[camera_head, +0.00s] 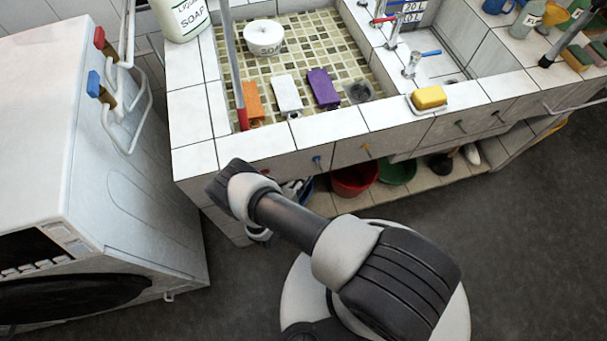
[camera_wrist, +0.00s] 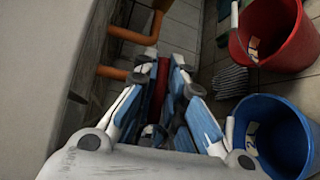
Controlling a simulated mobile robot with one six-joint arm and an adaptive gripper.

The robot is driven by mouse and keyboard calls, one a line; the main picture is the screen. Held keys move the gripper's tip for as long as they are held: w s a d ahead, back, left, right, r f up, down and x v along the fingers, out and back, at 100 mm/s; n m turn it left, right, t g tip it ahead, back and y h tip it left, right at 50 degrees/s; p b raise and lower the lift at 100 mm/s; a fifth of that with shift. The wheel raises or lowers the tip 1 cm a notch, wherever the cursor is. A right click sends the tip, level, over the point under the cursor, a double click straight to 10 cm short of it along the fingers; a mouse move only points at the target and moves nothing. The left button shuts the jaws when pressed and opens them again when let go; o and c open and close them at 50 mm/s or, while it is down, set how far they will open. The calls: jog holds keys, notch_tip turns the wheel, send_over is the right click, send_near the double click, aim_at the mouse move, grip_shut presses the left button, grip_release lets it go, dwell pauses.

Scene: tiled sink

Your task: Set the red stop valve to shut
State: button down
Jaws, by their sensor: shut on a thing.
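In the wrist view my gripper (camera_wrist: 164,60) is shut, with its two blue-padded fingers on either side of a narrow red piece, which I take to be the handle of the red stop valve (camera_wrist: 163,78). The valve's body and its exact angle are mostly hidden by the fingers. Orange pipes (camera_wrist: 128,35) run close to the fingertips on the left. In the head view my arm reaches down at the near left corner of the sink unit, and the fingers are hidden there.
A red bucket (camera_wrist: 300,42) and a blue bucket (camera_wrist: 285,125) stand right of my gripper. The tiled sink unit (camera_head: 240,150) overhangs the lower shelf. A white washing machine (camera_head: 120,190), with red (camera_head: 99,38) and blue (camera_head: 94,84) handles beside it, stands left. The floor at right is clear.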

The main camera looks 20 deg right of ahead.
jog(key=shift+w+a+r, duration=0.1)
jog(key=shift+w, duration=0.05)
jog(key=shift+m+y+p, duration=0.5)
jog(key=shift+y+p, duration=0.1)
jog(key=shift+p, duration=0.5)
jog(key=shift+a+f+m+g+y+p, duration=0.15)
jog(key=shift+f+m+g+y+p, duration=0.25)
jog(key=shift+f+p, duration=0.25)
jog(key=c, duration=1.8)
grip_release()
jog(key=shift+o, duration=0.8)
jog(key=shift+f, duration=0.1)
jog(key=v, duration=1.2)
